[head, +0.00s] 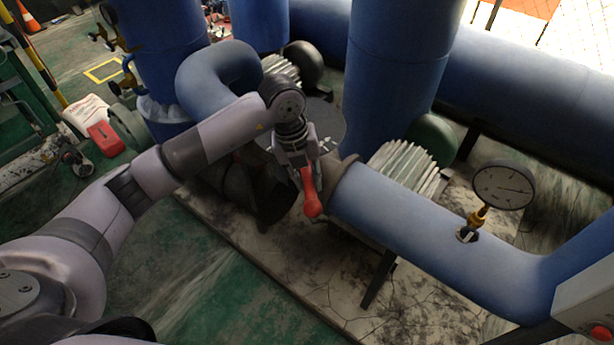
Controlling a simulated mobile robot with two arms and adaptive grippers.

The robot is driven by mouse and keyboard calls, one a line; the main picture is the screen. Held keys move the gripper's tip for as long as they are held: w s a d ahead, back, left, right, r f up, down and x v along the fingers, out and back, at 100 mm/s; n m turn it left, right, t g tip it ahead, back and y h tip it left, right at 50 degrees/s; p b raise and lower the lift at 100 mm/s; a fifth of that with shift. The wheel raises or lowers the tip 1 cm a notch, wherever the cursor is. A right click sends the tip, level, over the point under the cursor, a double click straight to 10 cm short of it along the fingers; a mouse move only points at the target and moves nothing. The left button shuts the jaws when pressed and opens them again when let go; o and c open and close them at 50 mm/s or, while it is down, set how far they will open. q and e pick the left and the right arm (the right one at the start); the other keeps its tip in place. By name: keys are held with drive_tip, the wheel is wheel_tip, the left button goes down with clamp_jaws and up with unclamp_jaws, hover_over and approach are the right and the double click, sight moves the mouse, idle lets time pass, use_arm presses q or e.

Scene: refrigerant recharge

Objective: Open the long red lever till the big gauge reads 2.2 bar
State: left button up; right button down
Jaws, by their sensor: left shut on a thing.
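The long red lever (311,194) sits at the left end of the near blue pipe and its visible end points down towards me. My left gripper (304,170) is shut on the lever near its upper part and hides that part and much of the valve behind it. The big gauge (503,185) stands on a brass fitting on the same blue pipe, at the right. Its dial faces me, but the marks are too small to read a value. My right gripper is not in view.
The near blue pipe (430,235) runs to a grey box (590,295) with a red button at the lower right. Thick vertical blue pipes (400,80) stand behind. A red box (105,138) and green railing are at the left. The green floor in front is clear.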

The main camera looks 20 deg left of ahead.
use_arm(q)
clamp_jaws()
drive_tip(key=w+d+n, duration=0.1)
drive_tip(key=w+d+n+b, duration=0.1)
drive_tip(key=d, duration=0.1)
drive_tip(key=w+d+n, duration=0.1)
drive_tip(key=shift+d+b, duration=0.3)
drive_tip(key=shift+d, duration=0.1)
drive_tip(key=o, duration=0.9)
unclamp_jaws()
drive_tip(key=shift+o, duration=0.2)
drive_tip(key=shift+r, duration=0.1)
